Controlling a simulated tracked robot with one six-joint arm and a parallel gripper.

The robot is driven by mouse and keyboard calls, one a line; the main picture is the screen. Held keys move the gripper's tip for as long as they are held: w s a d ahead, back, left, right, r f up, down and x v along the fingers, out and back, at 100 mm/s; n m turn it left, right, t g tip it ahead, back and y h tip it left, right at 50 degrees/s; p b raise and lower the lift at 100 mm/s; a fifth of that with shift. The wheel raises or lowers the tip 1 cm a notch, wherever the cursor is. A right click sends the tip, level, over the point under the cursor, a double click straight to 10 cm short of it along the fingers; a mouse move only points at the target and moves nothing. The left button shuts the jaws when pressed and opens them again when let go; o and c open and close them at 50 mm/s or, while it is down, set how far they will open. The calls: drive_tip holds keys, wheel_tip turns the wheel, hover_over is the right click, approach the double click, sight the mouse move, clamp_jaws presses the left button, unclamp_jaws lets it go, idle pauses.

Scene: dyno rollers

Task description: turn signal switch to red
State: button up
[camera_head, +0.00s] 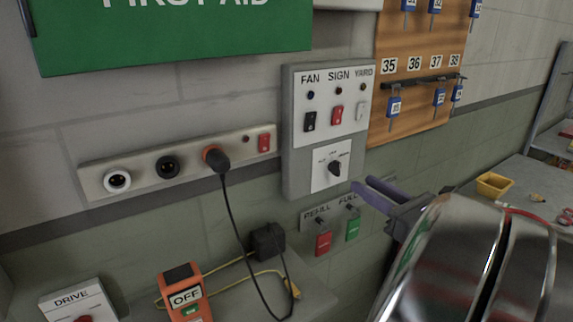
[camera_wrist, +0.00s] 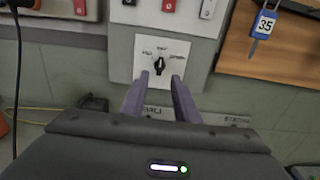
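A black rotary knob (camera_head: 335,167) sits on a white square plate (camera_head: 321,181) at the bottom of the grey switch panel (camera_head: 300,150). I take it as the signal switch, but its small labels are too blurred to read. The knob (camera_wrist: 159,66) also shows in the wrist view, near upright, between and beyond my fingertips. My gripper (camera_wrist: 160,82) has its two purple fingers apart, with nothing between them but the view of the plate. In the head view my gripper (camera_head: 376,194) is just right of and below the knob, apparently not touching it.
Black, red and white rocker switches sit under FAN, SIGN and YARD labels. A key board (camera_head: 418,75) hangs to the right. A socket strip (camera_head: 180,160) with a plugged cord is to the left. Red and green switches (camera_head: 338,237) are below.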

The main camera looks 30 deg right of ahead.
sight(340, 169)
drive_tip(key=shift+w+a, duration=0.15)
drive_tip(key=shift+w, duration=4.45)
drive_tip(key=shift+c, duration=0.7)
clamp_jaws()
